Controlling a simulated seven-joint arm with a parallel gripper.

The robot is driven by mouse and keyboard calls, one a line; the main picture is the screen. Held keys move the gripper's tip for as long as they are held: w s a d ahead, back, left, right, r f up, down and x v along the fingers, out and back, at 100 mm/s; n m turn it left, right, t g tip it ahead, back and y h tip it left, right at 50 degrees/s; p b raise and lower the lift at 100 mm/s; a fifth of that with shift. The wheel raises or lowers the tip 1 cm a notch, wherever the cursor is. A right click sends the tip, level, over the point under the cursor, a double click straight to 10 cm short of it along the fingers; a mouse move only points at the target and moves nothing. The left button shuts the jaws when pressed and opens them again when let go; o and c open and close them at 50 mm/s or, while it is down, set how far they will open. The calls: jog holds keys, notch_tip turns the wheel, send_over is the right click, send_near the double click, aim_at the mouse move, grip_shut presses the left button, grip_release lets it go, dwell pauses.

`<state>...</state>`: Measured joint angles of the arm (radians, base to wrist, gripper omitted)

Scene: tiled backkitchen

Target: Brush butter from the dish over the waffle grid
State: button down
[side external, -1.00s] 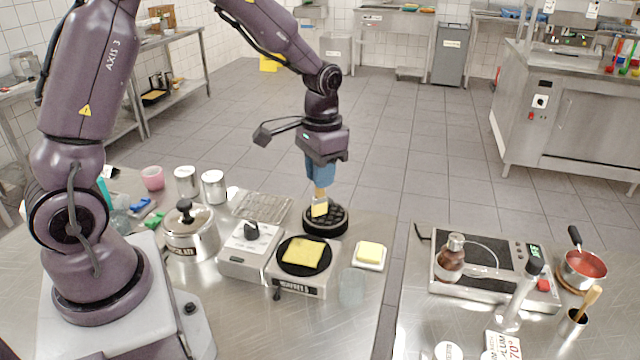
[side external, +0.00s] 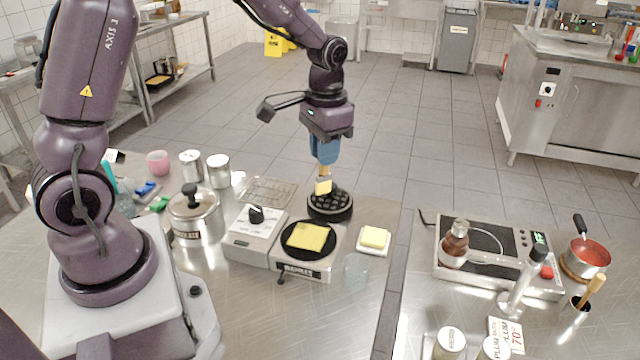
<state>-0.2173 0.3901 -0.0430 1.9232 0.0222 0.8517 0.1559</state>
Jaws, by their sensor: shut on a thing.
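The waffle grid (side external: 330,208) is a round black plate with a studded top, near the back edge of the steel table. My gripper (side external: 324,160), with blue fingers, points down above it. It is shut on a brush (side external: 323,187) with a pale yellow head and a light handle, partly hidden by the fingers. The brush head is over the front-left of the grid; I cannot tell whether it touches. The butter dish (side external: 386,248) is a small white square dish at the right of the grid, with a yellow block of butter (side external: 374,236) in it.
A hot plate unit (side external: 305,270) with a yellow square on its black disc stands in front of the grid. A clear glass (side external: 356,268) stands at front right.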

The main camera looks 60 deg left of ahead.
jog(key=s+a+f, duration=0.2)
jog(key=s+f, duration=0.1)
jog(key=f, duration=0.3)
jog(key=shift+a, duration=0.35)
jog(key=shift+f, duration=1.05)
dwell(0.8)
jog(key=shift+s+d, duration=1.45)
jog(key=shift+w+a, duration=1.45)
jog(key=shift+r, duration=3)
jog(key=shift+r, duration=0.1)
jog(key=shift+r, duration=1.4)
